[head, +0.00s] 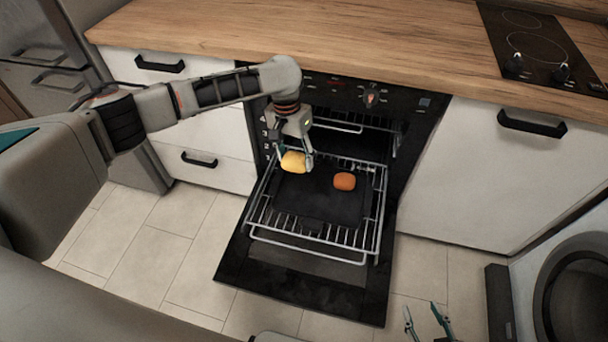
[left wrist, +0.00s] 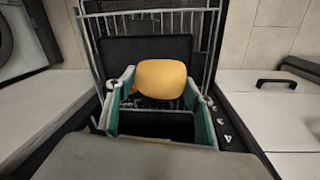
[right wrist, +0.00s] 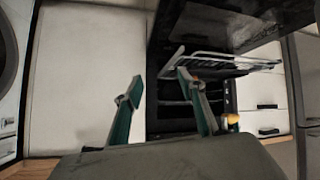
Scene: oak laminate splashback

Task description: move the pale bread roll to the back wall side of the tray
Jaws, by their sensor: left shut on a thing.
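The pale bread roll (head: 293,162) is yellowish and sits between the fingers of my left gripper (head: 295,160) over the left back part of the dark tray (head: 312,208). In the left wrist view the roll (left wrist: 160,79) is held between the two teal fingers, and the tray (left wrist: 120,50) shows behind it. I cannot tell whether the roll touches the tray. An orange-brown roll (head: 344,181) lies on the tray to the right. My right gripper (head: 428,322) is open and empty at the lower right, away from the tray; its spread fingers show in the right wrist view (right wrist: 165,105).
The tray rests on a pulled-out wire rack (head: 306,254) above the lowered oven door (head: 345,297). The wooden worktop (head: 330,40) with a black hob (head: 545,45) overhangs the back. White cabinets (head: 470,180) flank the oven. A round-doored machine (head: 575,290) stands at right.

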